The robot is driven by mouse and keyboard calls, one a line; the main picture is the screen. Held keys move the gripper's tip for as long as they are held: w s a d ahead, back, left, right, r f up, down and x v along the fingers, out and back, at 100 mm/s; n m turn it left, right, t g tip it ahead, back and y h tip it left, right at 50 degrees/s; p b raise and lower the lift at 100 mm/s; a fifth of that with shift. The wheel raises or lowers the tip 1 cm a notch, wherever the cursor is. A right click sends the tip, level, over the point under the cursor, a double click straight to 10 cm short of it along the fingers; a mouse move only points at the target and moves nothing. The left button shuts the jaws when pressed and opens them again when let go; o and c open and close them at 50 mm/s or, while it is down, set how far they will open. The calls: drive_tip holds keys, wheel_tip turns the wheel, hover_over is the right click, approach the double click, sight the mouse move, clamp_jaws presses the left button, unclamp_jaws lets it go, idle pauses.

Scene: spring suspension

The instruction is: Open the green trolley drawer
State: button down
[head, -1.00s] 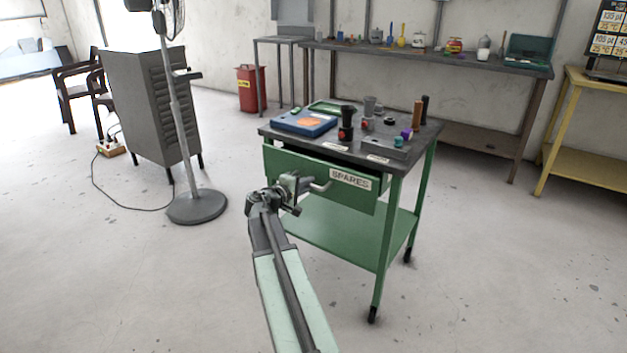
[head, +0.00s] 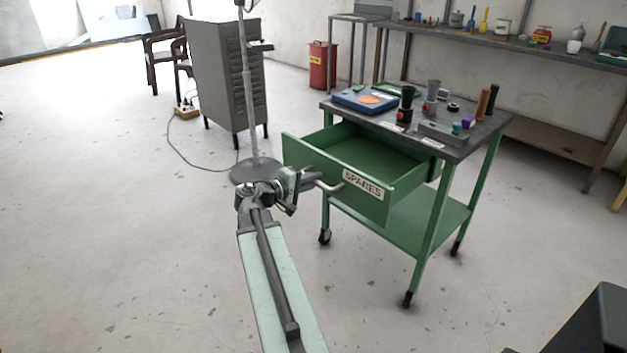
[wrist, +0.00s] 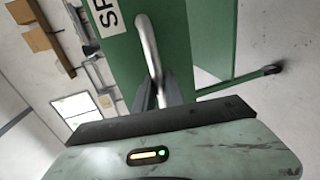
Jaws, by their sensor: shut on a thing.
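The green trolley (head: 433,235) stands right of the middle in the head view. Its drawer (head: 365,160) is pulled well out, and the inside looks empty. The drawer front carries a SPARES label (head: 363,184) and a metal bar handle (head: 325,185). My gripper (head: 305,181) is at the handle's left part and shut on it. In the wrist view the bar handle (wrist: 149,45) runs down between my gripper's dark fingers (wrist: 160,98), beside the green drawer front (wrist: 177,35).
On the trolley top stand a blue case (head: 365,101), dark-based tools and a grey block (head: 443,133). A standing fan (head: 250,100) and a grey cabinet (head: 225,75) are behind left. A workbench (head: 500,45) runs along the wall.

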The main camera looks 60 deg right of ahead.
drive_tip(key=shift+d, duration=0.2)
drive_tip(key=c, duration=1.4)
unclamp_jaws()
drive_tip(key=shift+d, duration=0.1)
drive_tip(key=shift+s, duration=0.1)
drive_tip(key=p+v, duration=0.1)
drive_tip(key=v, duration=0.6)
drive_tip(key=shift+a+p, duration=0.3)
drive_tip(key=shift+a, duration=0.05)
drive_tip(key=shift+r, duration=0.1)
